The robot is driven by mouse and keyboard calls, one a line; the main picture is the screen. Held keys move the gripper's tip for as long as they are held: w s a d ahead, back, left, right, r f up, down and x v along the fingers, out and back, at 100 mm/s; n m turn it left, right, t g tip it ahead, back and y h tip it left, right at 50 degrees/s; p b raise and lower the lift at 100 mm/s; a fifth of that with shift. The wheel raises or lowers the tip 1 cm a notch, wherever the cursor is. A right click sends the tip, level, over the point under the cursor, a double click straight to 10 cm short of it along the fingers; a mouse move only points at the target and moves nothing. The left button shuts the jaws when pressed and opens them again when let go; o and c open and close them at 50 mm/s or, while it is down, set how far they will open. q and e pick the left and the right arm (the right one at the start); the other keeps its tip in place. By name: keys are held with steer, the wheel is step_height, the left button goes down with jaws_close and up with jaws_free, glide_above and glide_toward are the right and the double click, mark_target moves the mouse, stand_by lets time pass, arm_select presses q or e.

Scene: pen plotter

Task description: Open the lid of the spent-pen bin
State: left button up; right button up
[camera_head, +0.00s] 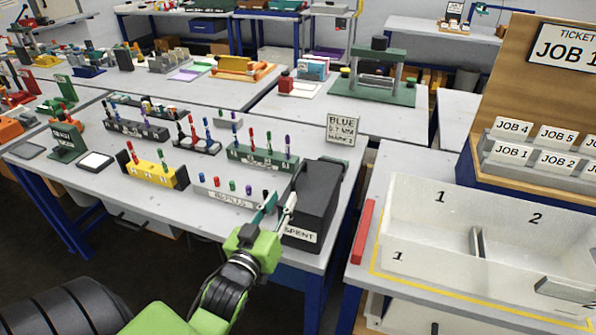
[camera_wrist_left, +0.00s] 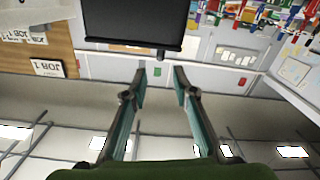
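The spent-pen bin (camera_head: 303,237) is a black box with a white SPENT label, at the front right of the pen table. Its dark lid (camera_head: 320,180) looks closed in the head view. My left gripper (camera_head: 279,203) is at the bin's left front side, with its fingers pointing up beside it; I cannot tell whether they touch. In the left wrist view the fingers (camera_wrist_left: 160,76) are apart with nothing between them, and a black panel of the bin (camera_wrist_left: 135,22) shows beyond the tips. My right gripper is not in view.
A white REFILLS rack (camera_head: 228,193) with several pens stands just left of the bin. A green pen rack (camera_head: 262,158) and a BLUE sign (camera_head: 341,129) stand behind. A white compartment tray (camera_head: 430,262) and a red bar (camera_head: 362,232) are on the right table.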

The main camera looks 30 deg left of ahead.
mark_target(295, 177)
arm_select(q)
steer(key=p+x, duration=0.1)
steer(key=x, duration=1.1)
steer(key=shift+p, duration=0.35)
jaws_close()
